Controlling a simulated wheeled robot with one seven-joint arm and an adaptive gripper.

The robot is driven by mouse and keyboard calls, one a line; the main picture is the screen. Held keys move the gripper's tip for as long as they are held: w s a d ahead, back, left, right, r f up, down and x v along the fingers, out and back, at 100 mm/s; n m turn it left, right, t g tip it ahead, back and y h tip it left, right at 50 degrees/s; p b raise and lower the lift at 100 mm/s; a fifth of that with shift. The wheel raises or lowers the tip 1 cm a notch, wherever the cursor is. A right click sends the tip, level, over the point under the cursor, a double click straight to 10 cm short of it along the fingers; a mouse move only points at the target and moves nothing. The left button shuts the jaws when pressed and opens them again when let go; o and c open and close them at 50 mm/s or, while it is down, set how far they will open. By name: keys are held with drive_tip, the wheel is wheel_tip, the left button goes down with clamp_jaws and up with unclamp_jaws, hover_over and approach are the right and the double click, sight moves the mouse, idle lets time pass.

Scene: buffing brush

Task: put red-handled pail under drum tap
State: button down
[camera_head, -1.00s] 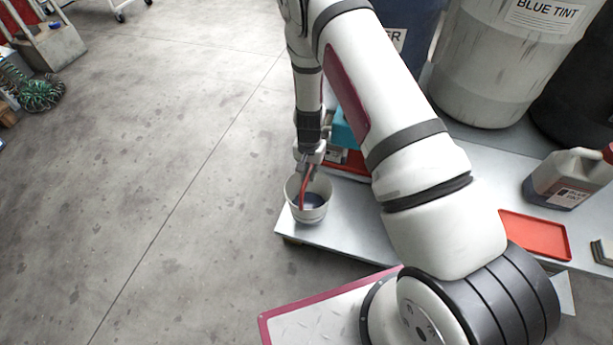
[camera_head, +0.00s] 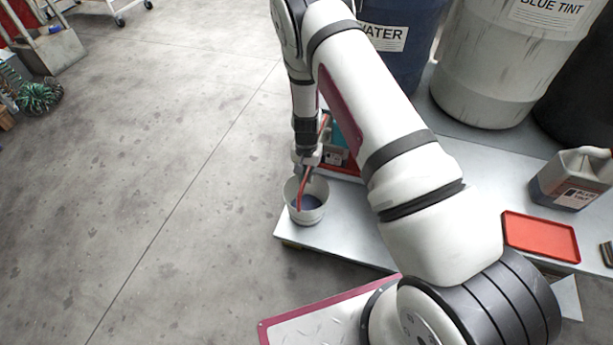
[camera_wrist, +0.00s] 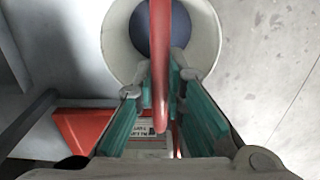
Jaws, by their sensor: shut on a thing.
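The pail (camera_head: 308,211) is white with a red handle (camera_head: 301,190) and has dark blue liquid inside. It is at the left end of the grey platform, and I cannot tell whether it rests there or hangs just above. My gripper (camera_head: 307,166) is shut on the red handle. In the wrist view the handle (camera_wrist: 161,75) runs between the teal finger pads of my gripper (camera_wrist: 166,85), with the pail (camera_wrist: 118,38) beyond. The drums are a blue one labelled WATER (camera_head: 400,50) and a grey-white one labelled BLUE TINT (camera_head: 490,65). No tap shows on either.
A red tray (camera_head: 540,237) and a jug (camera_head: 570,180) of blue tint stand on the platform (camera_head: 340,225) at right. A red tray with a teal item (camera_head: 339,142) is behind my forearm. A dark drum (camera_head: 590,95) is far right. Open floor (camera_head: 150,170) lies left.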

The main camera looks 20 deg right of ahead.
drive_tip(key=shift+f, duration=0.15)
drive_tip(key=c, duration=1.7)
unclamp_jaws()
drive_tip(key=shift+o, duration=0.2)
